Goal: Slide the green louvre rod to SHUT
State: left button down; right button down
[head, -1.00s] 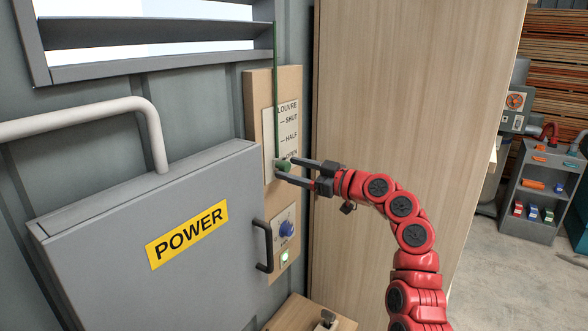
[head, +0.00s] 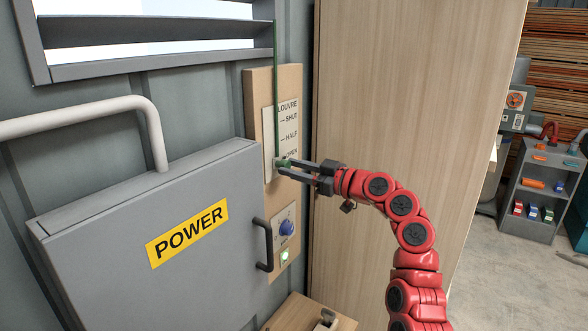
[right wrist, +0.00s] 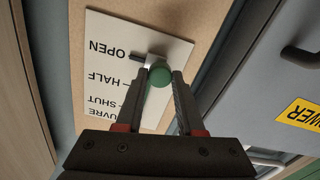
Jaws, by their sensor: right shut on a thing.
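The green louvre rod (head: 275,90) runs vertically down from the louvre window to a green knob (head: 284,163) at its lower end. The knob stands beside the OPEN mark on the louvre scale plate (head: 288,130), which reads SHUT, HALF and OPEN from top to bottom. My right gripper (head: 287,167) reaches in from the right and is shut on the green knob. In the right wrist view the knob (right wrist: 160,75) sits between the two fingertips, near the word OPEN. My left gripper is not in view.
A grey POWER cabinet (head: 150,240) with a dark handle fills the lower left. A pale pipe (head: 90,115) bends above it. A blue dial (head: 287,226) and green button are below the plate. A tall wooden panel (head: 410,90) stands right of the board.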

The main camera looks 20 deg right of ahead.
dwell(0.7)
jog(key=shift+r, duration=0.2)
notch_tip(320, 180, up, 10)
jog(key=shift+r, duration=0.1)
jog(key=c, duration=0.5)
grip_release()
